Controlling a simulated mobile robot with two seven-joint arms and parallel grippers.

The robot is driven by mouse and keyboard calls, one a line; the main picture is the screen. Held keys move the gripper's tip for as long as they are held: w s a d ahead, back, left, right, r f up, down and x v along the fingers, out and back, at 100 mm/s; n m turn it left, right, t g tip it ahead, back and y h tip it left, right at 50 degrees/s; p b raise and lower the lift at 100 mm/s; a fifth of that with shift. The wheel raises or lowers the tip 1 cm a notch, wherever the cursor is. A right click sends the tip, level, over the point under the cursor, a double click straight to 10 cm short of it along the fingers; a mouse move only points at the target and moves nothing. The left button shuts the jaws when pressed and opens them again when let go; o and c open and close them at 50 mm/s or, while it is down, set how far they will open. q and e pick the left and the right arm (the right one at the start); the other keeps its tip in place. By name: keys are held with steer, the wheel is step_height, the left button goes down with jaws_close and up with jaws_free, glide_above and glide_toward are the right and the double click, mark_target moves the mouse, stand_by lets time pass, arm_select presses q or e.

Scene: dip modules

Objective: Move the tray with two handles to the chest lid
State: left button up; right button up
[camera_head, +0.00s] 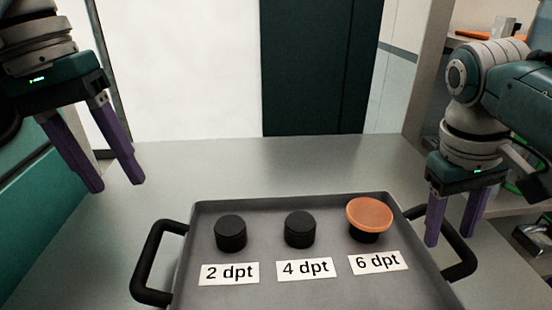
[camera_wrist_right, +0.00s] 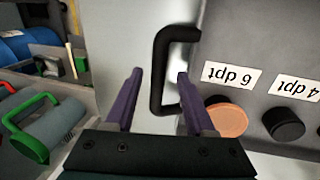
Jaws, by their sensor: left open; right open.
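A grey tray (camera_head: 300,285) with two black handles lies on a grey surface at the bottom of the head view. Its left handle (camera_head: 146,262) and right handle (camera_head: 462,255) stick out at the sides. My left gripper (camera_head: 116,187) is open and empty, above and left of the left handle. My right gripper (camera_head: 450,238) is open at the right handle. In the right wrist view the right handle (camera_wrist_right: 160,72) shows ahead of my purple fingers, its lower part reaching toward the gap between them. I cannot tell which surface is the chest lid.
On the tray stand black cylinders (camera_head: 230,232) (camera_head: 300,229), one more under an orange disc (camera_head: 370,214), with labels in front. The grey surface (camera_head: 270,160) behind the tray is clear. A green-handled object (camera_wrist_right: 40,125) lies left in the right wrist view.

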step_height(320, 180, up, 10)
steer(key=a, duration=0.2)
steer(key=shift+s+r, duration=0.1)
steer(key=shift+s, duration=0.1)
